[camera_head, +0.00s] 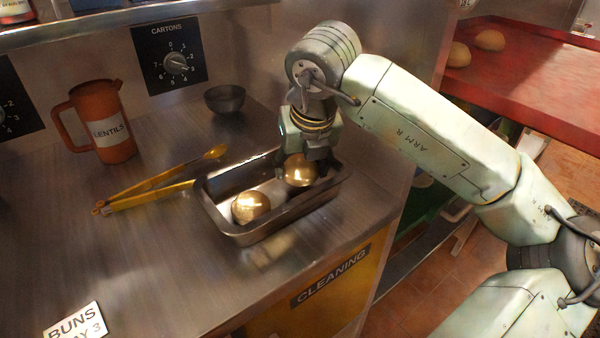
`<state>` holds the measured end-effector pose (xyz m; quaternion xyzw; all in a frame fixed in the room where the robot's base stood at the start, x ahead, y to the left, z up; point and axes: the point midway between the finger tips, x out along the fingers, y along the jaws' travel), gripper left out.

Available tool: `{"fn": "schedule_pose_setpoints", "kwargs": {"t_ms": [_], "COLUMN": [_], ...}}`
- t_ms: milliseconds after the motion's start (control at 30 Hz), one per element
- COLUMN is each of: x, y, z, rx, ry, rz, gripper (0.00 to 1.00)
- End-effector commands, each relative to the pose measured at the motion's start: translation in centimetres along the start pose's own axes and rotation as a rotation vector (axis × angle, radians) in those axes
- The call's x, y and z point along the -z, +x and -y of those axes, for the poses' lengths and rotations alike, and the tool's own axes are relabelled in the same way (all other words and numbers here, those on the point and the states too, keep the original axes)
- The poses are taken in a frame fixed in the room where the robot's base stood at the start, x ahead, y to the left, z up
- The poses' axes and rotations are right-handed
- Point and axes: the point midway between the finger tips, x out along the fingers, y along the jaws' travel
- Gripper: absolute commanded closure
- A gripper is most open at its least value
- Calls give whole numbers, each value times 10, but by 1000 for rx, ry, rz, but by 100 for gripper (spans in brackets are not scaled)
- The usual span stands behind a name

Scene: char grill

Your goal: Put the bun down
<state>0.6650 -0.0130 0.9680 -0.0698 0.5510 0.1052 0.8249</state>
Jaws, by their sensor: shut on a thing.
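My gripper (308,158) points down over the right part of a metal tray (241,239) on the steel counter. It is shut on a shiny golden-brown bun (299,171), which is inside the tray's outline near its back right end. I cannot tell whether this bun touches the tray floor. A second golden bun (250,207) lies in the tray's front left part, apart from the held one. The fingertips are partly hidden by the bun and by the gripper's own dark body.
Yellow tongs (160,190) lie left of the tray. An orange jug labelled LENTILS (105,122) and a dark bowl (225,98) stand behind. A BUNS sign (76,323) is at the front left. More buns (489,40) sit on a red surface (525,75) at right.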

Motion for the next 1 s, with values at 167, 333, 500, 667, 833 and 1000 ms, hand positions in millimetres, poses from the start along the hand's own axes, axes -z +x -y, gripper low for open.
{"fn": "schedule_pose_setpoints", "kwargs": {"t_ms": [167, 333, 500, 667, 833, 1000], "x": [10, 10, 12, 12, 12, 11], "y": [22, 25, 28, 28, 28, 27], "z": [0, 0, 0, 0, 0, 0], "rx": [-2, 0, 0, 0, 0, 0], "ry": [1, 1, 1, 0, 0, 0], "rz": [-1, 0, 0, 0, 0, 0], "gripper": [70, 70, 70, 40, 36, 36]}}
